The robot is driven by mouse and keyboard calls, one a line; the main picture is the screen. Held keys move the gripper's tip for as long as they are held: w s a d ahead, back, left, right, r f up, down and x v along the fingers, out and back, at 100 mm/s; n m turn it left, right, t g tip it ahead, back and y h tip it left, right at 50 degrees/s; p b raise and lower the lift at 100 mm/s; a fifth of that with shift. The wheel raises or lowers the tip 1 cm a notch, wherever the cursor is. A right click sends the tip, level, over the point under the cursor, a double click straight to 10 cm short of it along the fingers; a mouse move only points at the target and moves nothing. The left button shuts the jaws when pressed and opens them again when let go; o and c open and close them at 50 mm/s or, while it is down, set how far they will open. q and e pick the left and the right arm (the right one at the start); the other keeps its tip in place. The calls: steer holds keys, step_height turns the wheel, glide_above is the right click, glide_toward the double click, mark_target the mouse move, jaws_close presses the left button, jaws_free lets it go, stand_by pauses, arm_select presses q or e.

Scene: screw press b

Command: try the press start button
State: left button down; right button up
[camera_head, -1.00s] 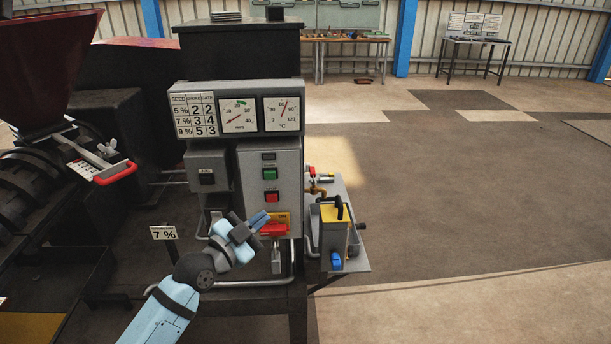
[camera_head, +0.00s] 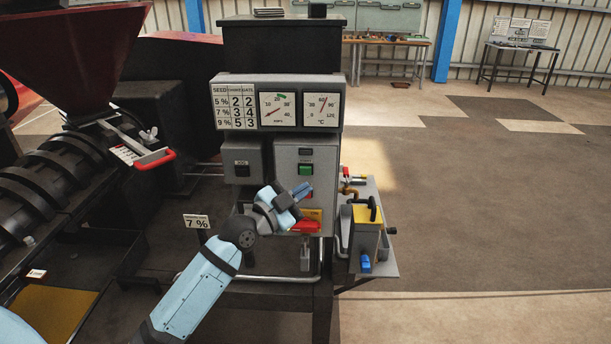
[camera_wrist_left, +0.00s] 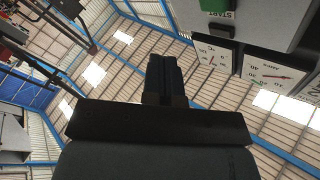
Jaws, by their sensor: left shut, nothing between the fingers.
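The green start button (camera_head: 306,169) is on the front of the grey control box (camera_head: 322,155), below a small dark window. In the left wrist view the green button (camera_wrist_left: 215,5) shows at the top edge, above a START label (camera_wrist_left: 222,15). A red button (camera_head: 309,195) sits lower on the box, partly hidden by my gripper. My left gripper (camera_head: 303,189) is shut and empty, in front of the box, below the green button. Its shut fingers (camera_wrist_left: 165,75) point up in the left wrist view, left of the button. My right gripper is not in view.
A red handle on a yellow plate (camera_head: 306,225) is below the buttons, with a padlock (camera_head: 305,258) under it. Two gauges (camera_head: 299,107) are above.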

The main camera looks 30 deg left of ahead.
mark_target(305, 171)
arm_select(q)
steer(key=w, duration=0.1)
steer(key=w+a+b, duration=0.1)
steer(key=w+a, duration=0.1)
steer(key=w, duration=0.1)
steer(key=shift+w+a, duration=0.1)
steer(key=shift+a, duration=0.15)
stand_by(0.3)
stand_by(0.7)
steer(key=shift+w+b, duration=0.1)
steer(key=shift+b, duration=0.2)
stand_by(0.5)
steer(key=shift+w+a, duration=0.25)
steer(key=shift+w, duration=0.05)
